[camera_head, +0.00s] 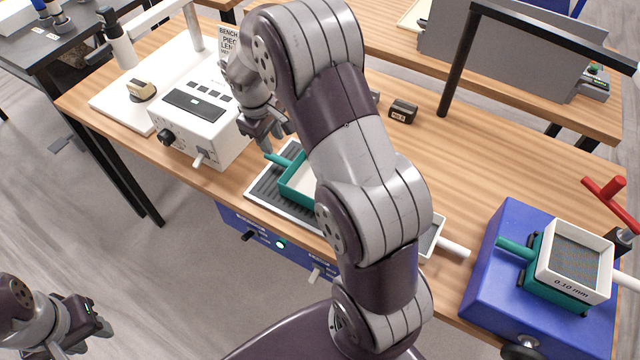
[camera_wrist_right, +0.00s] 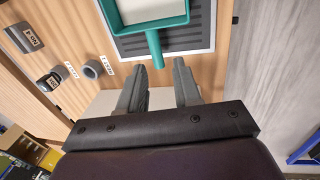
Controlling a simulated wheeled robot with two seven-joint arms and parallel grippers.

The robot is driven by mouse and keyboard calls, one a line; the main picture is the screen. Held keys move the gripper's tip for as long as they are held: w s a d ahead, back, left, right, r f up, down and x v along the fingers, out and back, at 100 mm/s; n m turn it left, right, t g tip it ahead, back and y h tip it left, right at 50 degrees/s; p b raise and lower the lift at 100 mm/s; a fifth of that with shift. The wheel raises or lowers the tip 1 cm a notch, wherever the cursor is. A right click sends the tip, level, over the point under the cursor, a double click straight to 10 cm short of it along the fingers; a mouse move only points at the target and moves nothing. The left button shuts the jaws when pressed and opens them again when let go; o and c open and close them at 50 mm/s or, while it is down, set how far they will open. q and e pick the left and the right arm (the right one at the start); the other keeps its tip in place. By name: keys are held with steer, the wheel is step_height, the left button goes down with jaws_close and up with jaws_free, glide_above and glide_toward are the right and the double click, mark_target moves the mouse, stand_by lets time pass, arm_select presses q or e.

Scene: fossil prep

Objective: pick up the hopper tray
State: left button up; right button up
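A teal-rimmed tray with a pale inside (camera_head: 296,184), which I take to be the hopper tray, sits on a dark ribbed plate (camera_head: 268,189) with a light border near the table's front edge. My right arm hides its right part in the head view. Its teal handle (camera_head: 277,159) points toward my right gripper (camera_head: 267,143). In the right wrist view the handle (camera_wrist_right: 155,47) ends between the fingertips of my right gripper (camera_wrist_right: 159,66). These fingers are apart and not closed on it. My left gripper (camera_head: 92,325) is low at the left, away from the table; its fingers are unclear.
A white control box (camera_head: 205,125) stands left of the tray. A white-handled tray (camera_head: 430,238) is partly behind my right arm. A blue machine (camera_head: 500,265) at the right holds a white sieve (camera_head: 575,258) over a second teal-handled tray (camera_head: 515,249). The table's back middle is mostly clear.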

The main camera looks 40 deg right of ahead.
mark_target(280, 159)
steer(key=d+f+p, duration=0.1)
steer(key=f, duration=0.3)
steer(key=w+d+f, duration=0.1)
steer(key=f, duration=0.3)
steer(key=w+f+p, duration=0.1)
steer(key=f, duration=0.3)
steer(key=shift+d+f+p, duration=0.15)
steer(key=shift+d+p, duration=0.2)
steer(key=shift+d, duration=0.05)
jaws_close()
